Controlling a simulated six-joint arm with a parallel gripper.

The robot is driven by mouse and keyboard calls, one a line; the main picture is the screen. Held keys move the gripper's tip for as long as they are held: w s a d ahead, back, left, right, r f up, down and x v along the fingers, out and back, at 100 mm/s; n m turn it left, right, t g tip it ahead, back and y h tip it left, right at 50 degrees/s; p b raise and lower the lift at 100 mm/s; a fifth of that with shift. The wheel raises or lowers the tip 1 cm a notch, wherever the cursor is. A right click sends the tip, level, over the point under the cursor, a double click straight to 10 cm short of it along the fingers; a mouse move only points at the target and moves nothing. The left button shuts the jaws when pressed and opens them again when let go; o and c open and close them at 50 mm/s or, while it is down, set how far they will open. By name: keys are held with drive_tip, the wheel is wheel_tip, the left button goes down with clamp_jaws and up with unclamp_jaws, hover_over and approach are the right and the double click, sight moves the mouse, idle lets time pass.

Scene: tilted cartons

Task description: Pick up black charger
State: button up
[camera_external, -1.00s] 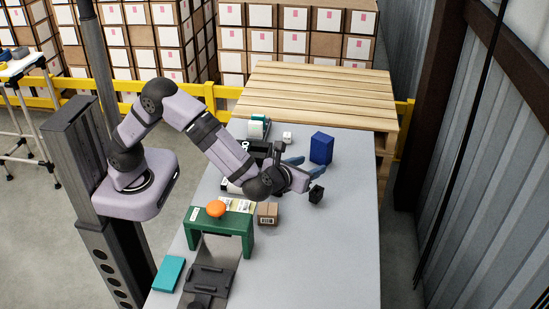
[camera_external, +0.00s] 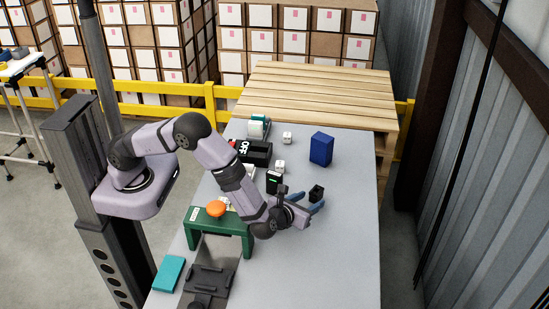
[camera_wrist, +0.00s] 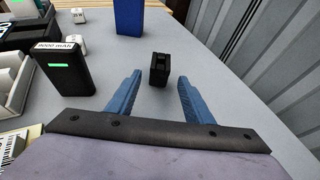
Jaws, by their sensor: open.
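The black charger (camera_external: 316,192) is a small black block standing on the grey table, right of the middle. In the wrist view the charger (camera_wrist: 160,69) stands upright straight ahead, just beyond the gap between my blue fingertips. My gripper (camera_external: 309,201) is low over the table beside the charger, with its fingers pointing toward it. In the wrist view my gripper (camera_wrist: 160,84) is open and empty, one finger on each side of the gap. No contact with the charger shows.
A black 9000 mAh power bank (camera_wrist: 62,68) stands left of my fingers. A tall blue box (camera_external: 321,149) stands behind the charger. Small white cubes (camera_external: 280,167) lie nearby. A green stand with an orange knob (camera_external: 215,208) is at left. The table right of the charger is clear.

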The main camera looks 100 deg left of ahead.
sight(313, 197)
drive_tip(key=shift+r+p+x, duration=0.15)
drive_tip(key=shift+p+x, duration=0.2)
drive_tip(key=shift+x, duration=0.65)
drive_tip(key=shift+r+p+x, duration=0.15)
drive_tip(key=shift+p+x, duration=0.2)
drive_tip(key=shift+x, duration=1.5)
drive_tip(key=shift+s, duration=0.1)
drive_tip(key=c, duration=1.1)
